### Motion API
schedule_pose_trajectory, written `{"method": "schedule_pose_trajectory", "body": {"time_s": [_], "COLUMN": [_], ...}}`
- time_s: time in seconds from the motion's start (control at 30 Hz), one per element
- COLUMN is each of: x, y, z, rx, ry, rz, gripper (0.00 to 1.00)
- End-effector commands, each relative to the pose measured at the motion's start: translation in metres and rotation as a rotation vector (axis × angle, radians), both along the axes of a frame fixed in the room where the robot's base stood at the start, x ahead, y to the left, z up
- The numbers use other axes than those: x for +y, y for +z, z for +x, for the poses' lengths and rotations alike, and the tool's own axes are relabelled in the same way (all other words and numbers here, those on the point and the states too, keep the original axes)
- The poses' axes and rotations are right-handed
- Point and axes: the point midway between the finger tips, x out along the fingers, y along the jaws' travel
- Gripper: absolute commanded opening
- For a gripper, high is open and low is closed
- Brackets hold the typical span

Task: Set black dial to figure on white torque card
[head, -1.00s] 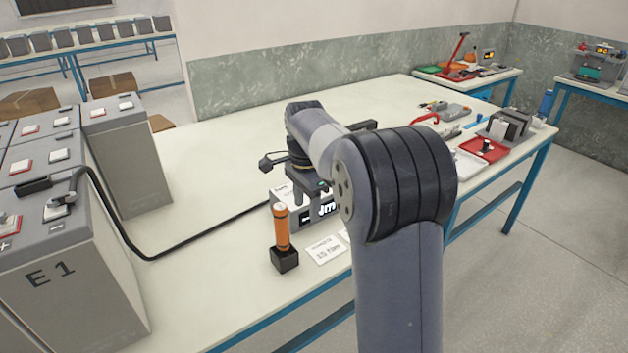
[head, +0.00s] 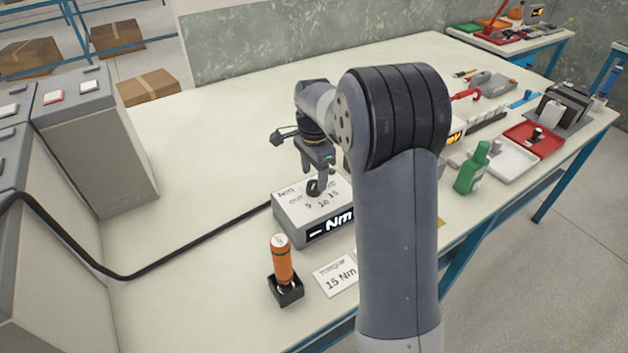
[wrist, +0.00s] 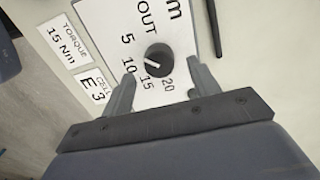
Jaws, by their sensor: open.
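The black dial (wrist: 160,57) sits on the white top of a grey Nm box (head: 280,222), with OUT, 5, 10, 15 and 20 printed around it. The dial also shows in the head view (head: 314,188). My gripper (wrist: 158,84) is open and empty, its fingers apart on either side of the dial's lower part in the picture. In the head view my gripper (head: 319,172) is just above the dial. The white torque card (head: 335,277) reads 15 Nm.
An orange-handled tool (head: 282,260) stands in a black holder by the front edge. A second white card (wrist: 93,88) reads Cell E 3. A black cable (head: 190,246) runs left of the box. A green bottle (head: 472,170) and red tray (head: 533,138) are right.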

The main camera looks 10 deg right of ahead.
Motion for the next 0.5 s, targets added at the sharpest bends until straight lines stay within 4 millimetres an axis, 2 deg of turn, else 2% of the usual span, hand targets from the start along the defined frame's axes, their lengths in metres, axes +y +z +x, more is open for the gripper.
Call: {"method": "schedule_pose_trajectory", "body": {"time_s": [0.1,0.2,0.5], "x": [0.0,0.0,0.0], "y": [-0.017,-0.025,-0.03], "z": [0.0,0.0,0.0], "rx": [0.003,0.0,-0.001], "ry": [0.0,0.0,0.0], "rz": [0.0,0.0,0.0], "gripper": [0.58,0.58,0.58]}}
